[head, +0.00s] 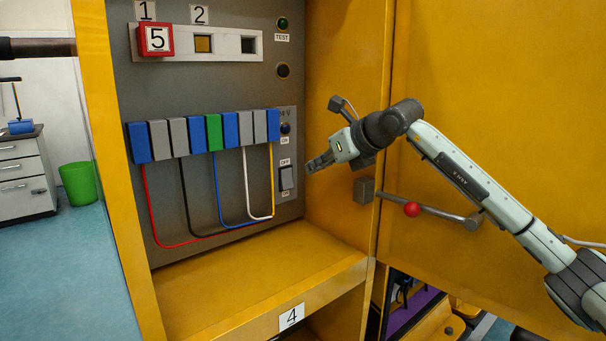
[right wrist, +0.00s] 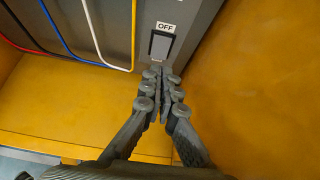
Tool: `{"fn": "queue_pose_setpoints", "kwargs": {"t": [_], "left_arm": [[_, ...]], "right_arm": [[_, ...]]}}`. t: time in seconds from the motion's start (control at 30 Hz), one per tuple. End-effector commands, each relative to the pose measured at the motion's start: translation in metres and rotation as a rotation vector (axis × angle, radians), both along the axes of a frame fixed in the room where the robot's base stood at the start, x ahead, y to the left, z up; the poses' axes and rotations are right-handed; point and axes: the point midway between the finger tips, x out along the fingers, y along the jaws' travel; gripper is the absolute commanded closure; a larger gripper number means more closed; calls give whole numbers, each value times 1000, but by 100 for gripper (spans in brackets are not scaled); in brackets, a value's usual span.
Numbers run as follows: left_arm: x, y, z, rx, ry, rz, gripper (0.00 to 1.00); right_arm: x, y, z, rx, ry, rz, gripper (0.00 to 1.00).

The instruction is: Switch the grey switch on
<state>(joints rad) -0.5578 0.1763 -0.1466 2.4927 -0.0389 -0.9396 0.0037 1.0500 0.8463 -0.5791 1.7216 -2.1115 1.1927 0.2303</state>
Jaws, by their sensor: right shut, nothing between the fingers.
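The grey switch (head: 286,178) is a rocker on the grey panel inside the yellow cabinet, at the panel's lower right, with an OFF label above it and an ON label below. It also shows in the right wrist view (right wrist: 161,46), just beyond the fingertips, with the OFF label above; the label below is hidden by the fingers. My right gripper (head: 309,169) is shut and empty, pointing at the switch from the right. In the right wrist view its fingertips (right wrist: 161,72) are together just below the switch; I cannot tell whether they touch it. My left gripper is not in view.
Blue, grey and green blocks (head: 205,134) with coloured wires sit left of the switch. The yellow cabinet side wall (head: 340,75) is close on the right. A lever with a red ball (head: 412,209) stands below my right arm. The cabinet floor (head: 250,285) is clear.

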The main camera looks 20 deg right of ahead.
Motion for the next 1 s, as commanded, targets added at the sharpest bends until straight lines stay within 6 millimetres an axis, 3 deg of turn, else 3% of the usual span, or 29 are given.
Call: {"fn": "queue_pose_setpoints", "kwargs": {"t": [0.2, 0.57, 0.67, 0.77, 0.83, 0.9, 1.0], "left_arm": [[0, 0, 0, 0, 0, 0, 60], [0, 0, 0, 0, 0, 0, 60], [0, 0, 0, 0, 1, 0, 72], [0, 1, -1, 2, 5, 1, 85], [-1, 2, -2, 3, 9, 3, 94], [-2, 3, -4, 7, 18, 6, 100], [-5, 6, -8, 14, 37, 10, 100]], "right_arm": [[-21, -8, 14, -1, -1, 0, 100], [-25, -9, 17, 0, 0, 0, 100], [-25, -5, 15, 7, 0, 9, 100], [-28, 15, 8, 51, -1, 56, 100], [-35, 45, -1, 123, -2, 125, 100], [-48, 89, -10, 251, -7, 224, 100], [-82, 156, -11, 537, -13, 368, 100]]}}
